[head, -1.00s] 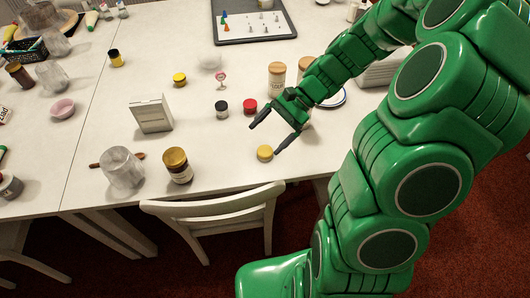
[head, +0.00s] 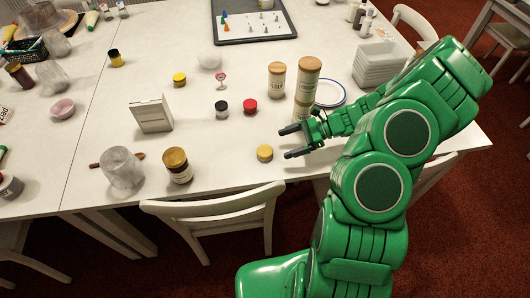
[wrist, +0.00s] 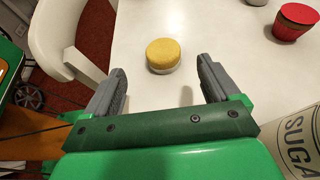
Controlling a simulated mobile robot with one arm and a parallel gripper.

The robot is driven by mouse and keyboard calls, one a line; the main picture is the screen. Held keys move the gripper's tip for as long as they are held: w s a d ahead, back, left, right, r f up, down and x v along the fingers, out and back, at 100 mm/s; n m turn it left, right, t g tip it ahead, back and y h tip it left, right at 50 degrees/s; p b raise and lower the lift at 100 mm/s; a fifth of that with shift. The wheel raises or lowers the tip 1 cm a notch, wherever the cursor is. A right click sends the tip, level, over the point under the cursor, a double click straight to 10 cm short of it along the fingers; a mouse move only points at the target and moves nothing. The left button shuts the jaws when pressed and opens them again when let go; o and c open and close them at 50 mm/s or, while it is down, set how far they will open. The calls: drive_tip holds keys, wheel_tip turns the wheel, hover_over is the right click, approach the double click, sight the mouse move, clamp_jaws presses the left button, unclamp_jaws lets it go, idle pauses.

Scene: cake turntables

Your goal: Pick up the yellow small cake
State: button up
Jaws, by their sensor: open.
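The yellow small cake (head: 264,153) is a short round piece with a yellow top and paler side. It stands on the white table near the front edge. In the wrist view the cake (wrist: 163,56) is ahead of the fingertips, roughly centred between them. My gripper (head: 287,142) is open and empty, just right of the cake in the head view, with its fingers pointing left. In the wrist view both fingers of my gripper (wrist: 160,72) show apart, with bare table between them. Nothing hides the cake.
Tall wooden-lidded canisters (head: 304,97) stand close behind my gripper. A yellow-lidded brown jar (head: 177,165) is to the left. A white chair (head: 212,216) is at the front edge.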

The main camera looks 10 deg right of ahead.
sight(270, 150)
drive_tip(key=shift+d+f+m, duration=0.15)
drive_tip(key=shift+f+m, duration=0.15)
drive_tip(key=shift+f, duration=0.1)
drive_tip(key=shift+x, duration=3.85)
drive_tip(key=shift+w, duration=0.15)
drive_tip(key=shift+c, duration=0.5)
drive_tip(key=c, duration=1)
drive_tip(key=shift+r, duration=0.1)
drive_tip(key=shift+c, duration=0.2)
